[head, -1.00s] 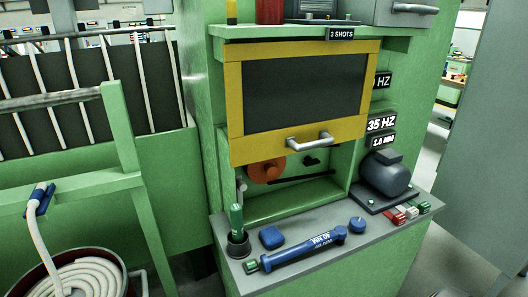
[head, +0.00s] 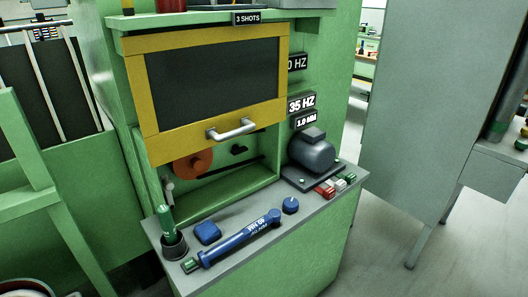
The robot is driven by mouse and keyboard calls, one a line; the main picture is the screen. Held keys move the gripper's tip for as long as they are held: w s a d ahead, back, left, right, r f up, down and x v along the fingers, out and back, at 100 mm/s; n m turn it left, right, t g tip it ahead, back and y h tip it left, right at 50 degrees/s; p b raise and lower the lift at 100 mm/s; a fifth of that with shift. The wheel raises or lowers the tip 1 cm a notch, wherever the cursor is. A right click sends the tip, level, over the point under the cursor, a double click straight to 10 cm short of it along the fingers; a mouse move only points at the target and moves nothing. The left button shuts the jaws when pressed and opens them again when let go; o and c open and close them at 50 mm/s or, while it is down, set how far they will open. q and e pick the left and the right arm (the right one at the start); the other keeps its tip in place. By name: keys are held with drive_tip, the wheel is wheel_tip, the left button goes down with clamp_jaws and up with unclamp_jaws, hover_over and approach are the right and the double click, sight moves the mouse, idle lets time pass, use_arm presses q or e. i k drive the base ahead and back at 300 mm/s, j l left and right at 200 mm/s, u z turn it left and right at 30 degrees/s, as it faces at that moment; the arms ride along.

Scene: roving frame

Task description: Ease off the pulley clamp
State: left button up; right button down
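The yellow-framed guard (head: 152,98) with a dark window and a silver handle (head: 231,128) hangs over the upper part of an open recess in a green cabinet. Below its lower edge, an orange pulley wheel (head: 193,164) shows in part inside the recess. A small dark knob (head: 239,149) is to the right of the wheel, and a grey lever (head: 168,186) is at the recess's left side. I cannot tell which of these is the clamp. Neither of my grippers is in view.
The grey ledge (head: 300,207) holds a green-handled tool in a dark cup (head: 173,245), a blue block (head: 207,232), a blue torque tool (head: 238,239), a blue knob (head: 290,205), a grey motor (head: 312,152) and small coloured blocks (head: 336,184). Open floor (head: 385,240) lies to the right.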

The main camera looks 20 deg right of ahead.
sight(236, 150)
drive_tip(key=z, duration=0.45)
drive_tip(key=u, duration=0.2)
drive_tip(key=i+l+u, duration=0.15)
drive_tip(key=l+u, duration=0.15)
drive_tip(key=i+l+u, duration=0.1)
drive_tip(key=l+u, duration=0.2)
drive_tip(key=l, duration=0.15)
drive_tip(key=l+u, duration=0.35)
drive_tip(key=i+l, duration=0.05)
